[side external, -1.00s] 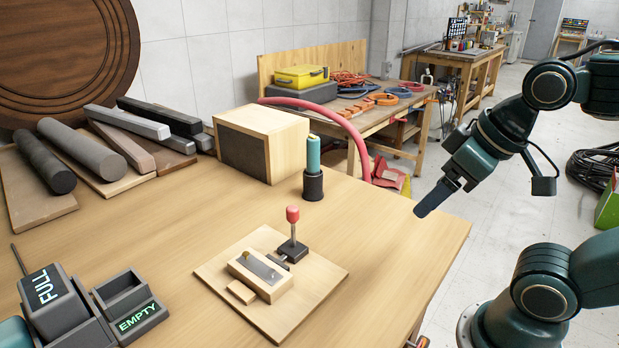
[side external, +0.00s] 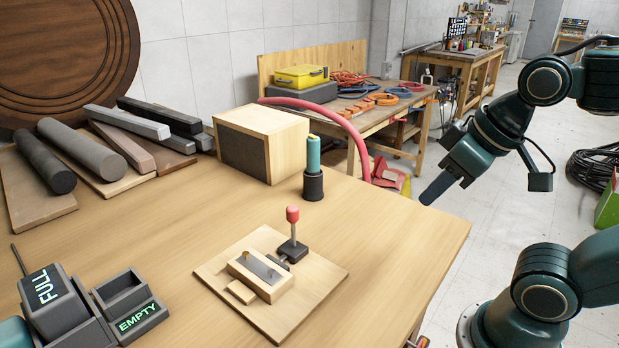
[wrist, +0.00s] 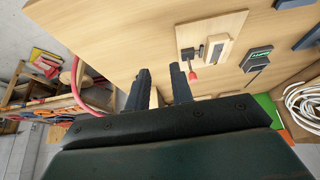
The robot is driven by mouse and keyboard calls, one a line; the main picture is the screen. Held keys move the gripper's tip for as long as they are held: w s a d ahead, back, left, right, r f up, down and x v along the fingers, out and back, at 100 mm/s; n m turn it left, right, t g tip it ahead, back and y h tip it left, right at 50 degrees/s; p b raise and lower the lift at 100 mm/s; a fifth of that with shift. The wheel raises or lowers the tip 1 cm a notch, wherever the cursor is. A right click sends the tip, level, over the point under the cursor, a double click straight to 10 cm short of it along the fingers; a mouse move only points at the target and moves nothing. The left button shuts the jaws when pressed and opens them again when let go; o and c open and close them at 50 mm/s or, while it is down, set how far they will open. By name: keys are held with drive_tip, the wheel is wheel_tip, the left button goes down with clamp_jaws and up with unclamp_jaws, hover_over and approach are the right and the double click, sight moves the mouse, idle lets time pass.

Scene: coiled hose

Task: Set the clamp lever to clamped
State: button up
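The clamp lever (side external: 292,232) has a red knob on a thin metal stem and stands roughly upright from a dark base. It is on a square wooden board (side external: 225,268) beside a light wooden block (side external: 262,279) with a grey metal strip on top. In the wrist view the lever's red knob (wrist: 193,76) shows at the near edge of the board (wrist: 236,22). My gripper (side external: 432,192) hangs off the table's right edge, well apart from the lever. The wrist view shows its two fingers (wrist: 160,75) spread with nothing between them.
A teal cylinder in a black holder (side external: 313,186) and a wooden box (side external: 285,140) stand behind the board. Grey FULL and EMPTY bins (side external: 128,300) are at the front left. Bars and rods lie at the back left. The table between board and right edge is clear.

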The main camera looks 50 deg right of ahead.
drive_tip(key=shift+w+r, duration=0.15)
drive_tip(key=shift+w, duration=0.15)
drive_tip(key=c, duration=0.4)
drive_tip(key=shift+m+g+h, duration=0.4)
drive_tip(key=shift+g+h, duration=0.1)
drive_tip(key=shift+h, duration=0.2)
drive_tip(key=w+r, duration=0.1)
drive_tip(key=w, duration=0.1)
drive_tip(key=w+r, duration=0.1)
drive_tip(key=w, duration=0.5)
drive_tip(key=shift+r, duration=0.4)
clamp_jaws()
drive_tip(key=w+a+f+m+g+h, duration=0.1)
drive_tip(key=w+a+h, duration=0.2)
drive_tip(key=w+a, duration=0.85)
drive_tip(key=w+a+f+m+h, duration=0.1)
drive_tip(key=a+f, duration=0.3)
drive_tip(key=a, duration=0.4)
drive_tip(key=shift+a+h, duration=0.3)
drive_tip(key=shift+h, duration=0.1)
